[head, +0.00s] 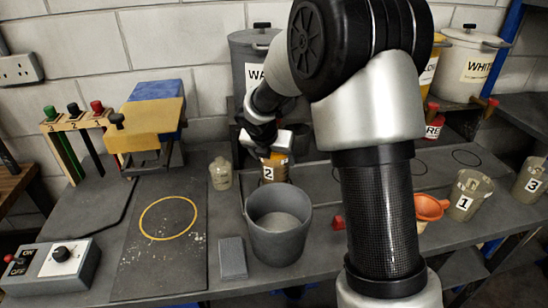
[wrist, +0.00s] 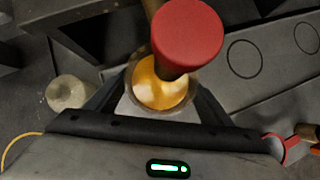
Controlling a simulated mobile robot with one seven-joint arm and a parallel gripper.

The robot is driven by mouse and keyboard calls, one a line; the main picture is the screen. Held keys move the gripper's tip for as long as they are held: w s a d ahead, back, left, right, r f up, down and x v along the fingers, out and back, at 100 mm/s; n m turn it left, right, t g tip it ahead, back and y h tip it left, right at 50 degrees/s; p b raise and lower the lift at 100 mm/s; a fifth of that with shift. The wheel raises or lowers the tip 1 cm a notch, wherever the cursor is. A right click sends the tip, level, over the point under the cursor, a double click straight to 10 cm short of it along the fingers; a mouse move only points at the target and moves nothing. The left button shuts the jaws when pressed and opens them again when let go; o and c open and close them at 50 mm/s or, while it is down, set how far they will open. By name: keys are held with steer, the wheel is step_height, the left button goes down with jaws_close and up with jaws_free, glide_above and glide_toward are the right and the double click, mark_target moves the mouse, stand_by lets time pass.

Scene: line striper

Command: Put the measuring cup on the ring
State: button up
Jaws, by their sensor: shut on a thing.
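A measuring cup labelled 2 (head: 268,174) is in my gripper (head: 270,150), below the grey drum at the back. In the wrist view the cup (wrist: 158,96) sits between the two dark fingers, which are shut on it. It holds yellow liquid. A red round knob on a brown stem (wrist: 187,36) covers part of its far rim. The yellow ring (head: 143,222) is painted on a dark board at left, empty, well left of my gripper. A piece of it (wrist: 8,150) shows in the wrist view's lower left corner.
A control box (head: 62,268) is front left.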

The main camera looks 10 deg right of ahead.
steer(key=shift+f, duration=0.1)
steer(key=o, duration=2.1)
